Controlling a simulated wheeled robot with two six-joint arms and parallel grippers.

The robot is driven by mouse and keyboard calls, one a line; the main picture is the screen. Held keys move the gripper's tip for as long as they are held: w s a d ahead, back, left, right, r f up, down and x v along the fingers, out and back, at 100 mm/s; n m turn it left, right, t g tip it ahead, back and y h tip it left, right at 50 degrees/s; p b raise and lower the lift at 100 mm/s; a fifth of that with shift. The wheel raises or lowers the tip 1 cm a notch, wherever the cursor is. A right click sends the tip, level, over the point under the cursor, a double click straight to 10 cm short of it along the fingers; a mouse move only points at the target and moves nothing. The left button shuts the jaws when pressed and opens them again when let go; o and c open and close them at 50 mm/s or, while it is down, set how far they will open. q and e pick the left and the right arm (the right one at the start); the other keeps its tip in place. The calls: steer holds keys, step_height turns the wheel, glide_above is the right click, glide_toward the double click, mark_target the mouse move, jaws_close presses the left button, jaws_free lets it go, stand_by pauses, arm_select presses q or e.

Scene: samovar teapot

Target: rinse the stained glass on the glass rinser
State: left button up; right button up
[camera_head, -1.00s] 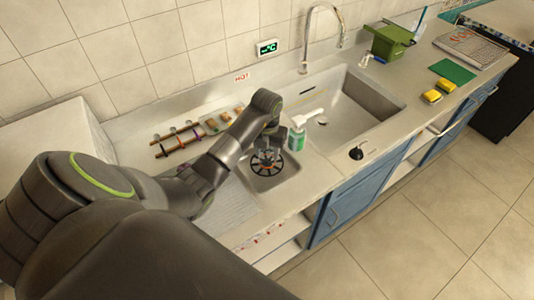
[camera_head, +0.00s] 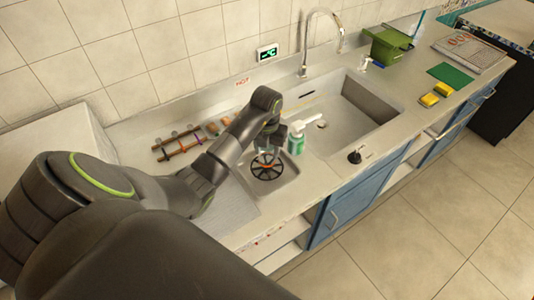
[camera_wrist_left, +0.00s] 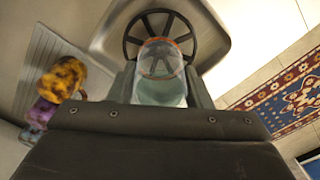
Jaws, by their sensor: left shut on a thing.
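The glass (camera_wrist_left: 162,85) is clear, with an orange-brown band near its far end. It sits between the fingers of my left gripper (camera_wrist_left: 160,88), which is shut on it. In the head view my left gripper (camera_head: 268,146) is above the back part of the glass rinser (camera_head: 267,167), a black spoked ring in a small sink basin. The rinser also shows in the wrist view (camera_wrist_left: 182,22), just beyond the glass's far end. I cannot tell whether the glass touches it. The glass is hard to make out in the head view. My right gripper is not in view.
A soap bottle (camera_head: 296,142) stands right beside the gripper. The large sink (camera_head: 347,112) and tap (camera_head: 305,60) lie to the right. A wooden rack (camera_head: 178,146) lies behind my arm. A patterned orange-yellow item (camera_wrist_left: 63,77) shows at left in the wrist view.

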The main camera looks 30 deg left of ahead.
arm_select(q)
steer(key=shift+r, duration=0.15)
steer(key=shift+r+p, duration=1.7)
steer(key=shift+r, duration=0.4)
